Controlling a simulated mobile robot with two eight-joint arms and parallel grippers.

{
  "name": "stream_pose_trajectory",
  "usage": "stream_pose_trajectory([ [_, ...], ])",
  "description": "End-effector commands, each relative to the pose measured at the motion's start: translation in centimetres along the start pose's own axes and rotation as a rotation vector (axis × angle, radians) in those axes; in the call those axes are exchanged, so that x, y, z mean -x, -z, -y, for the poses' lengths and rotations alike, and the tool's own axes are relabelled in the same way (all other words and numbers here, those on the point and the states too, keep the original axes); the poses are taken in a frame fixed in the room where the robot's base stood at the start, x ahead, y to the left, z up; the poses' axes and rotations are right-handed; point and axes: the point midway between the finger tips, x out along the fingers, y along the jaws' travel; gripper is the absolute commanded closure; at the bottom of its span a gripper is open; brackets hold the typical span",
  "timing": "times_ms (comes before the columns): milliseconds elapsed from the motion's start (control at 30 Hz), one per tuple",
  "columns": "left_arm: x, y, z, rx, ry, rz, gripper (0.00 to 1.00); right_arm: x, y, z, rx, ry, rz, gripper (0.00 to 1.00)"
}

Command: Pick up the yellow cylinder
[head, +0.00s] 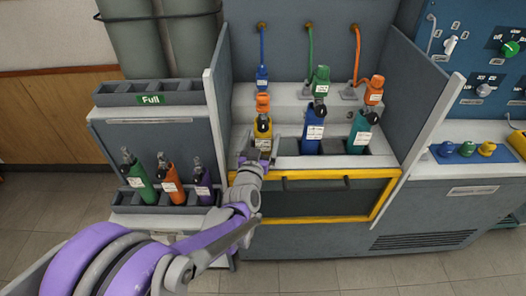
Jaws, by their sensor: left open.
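A yellow cylinder (262,143) stands in the left slot of the testbench, with a dark valve and an orange regulator (263,103) just above it. My left gripper (257,160) is open in front of the lower part of this cylinder, with a finger showing to each side of it. The gripper hides the cylinder's lower end, and I cannot tell whether the fingers touch it. My right gripper is not in view.
A blue cylinder (313,134) and a teal cylinder (359,136) stand in slots to the right. Green, orange and purple cylinders stand in a rack (133,197) at left. Grey side panels (425,95) flank the bench. A yellow-framed drawer (325,200) lies below.

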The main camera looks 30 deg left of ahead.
Motion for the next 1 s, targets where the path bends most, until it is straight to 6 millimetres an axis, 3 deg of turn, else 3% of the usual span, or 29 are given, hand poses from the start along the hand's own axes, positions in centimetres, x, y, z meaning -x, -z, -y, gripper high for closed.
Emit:
stream_pose_trajectory([
  [67, 0.03, 0.01, 0.01, 0.0, 0.0, 0.0, 0.04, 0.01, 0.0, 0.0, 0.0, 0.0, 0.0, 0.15],
  [600, 0.05, 0.01, 0.03, 0.0, 0.001, 0.0, 1.0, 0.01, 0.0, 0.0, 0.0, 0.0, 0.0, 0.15],
  [1000, 0.04, 0.56, 0.06, 0.0, 0.002, -0.003, 1.0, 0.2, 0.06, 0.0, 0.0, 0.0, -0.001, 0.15],
])
